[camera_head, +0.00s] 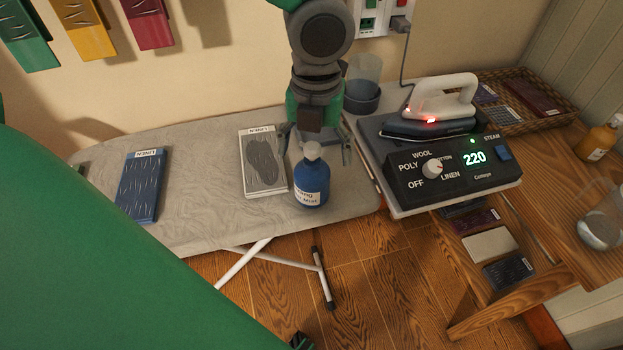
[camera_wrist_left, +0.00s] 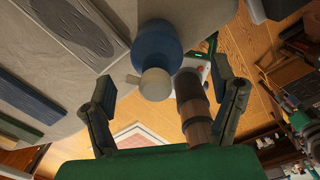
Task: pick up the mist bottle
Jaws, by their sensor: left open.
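The mist bottle (camera_head: 311,187) is blue with a pale grey cap and a white label. It stands upright near the front edge of the ironing board (camera_head: 209,222), beside a white card with a grey fabric swatch. My left gripper (camera_head: 316,148) is open, just behind the bottle's upper part in the head view. In the left wrist view the bottle (camera_wrist_left: 158,42) lies ahead of the open left gripper (camera_wrist_left: 163,82), its cap between the two fingertips with gaps on both sides. The fingers do not visibly touch it. My right gripper is not seen.
An iron (camera_head: 433,104) with a lit red light rests on a station (camera_head: 450,172) reading 220, close right of the bottle. A grey cup (camera_head: 363,97) stands behind. A blue linen swatch (camera_head: 142,186) lies left. The board is clear between the swatches.

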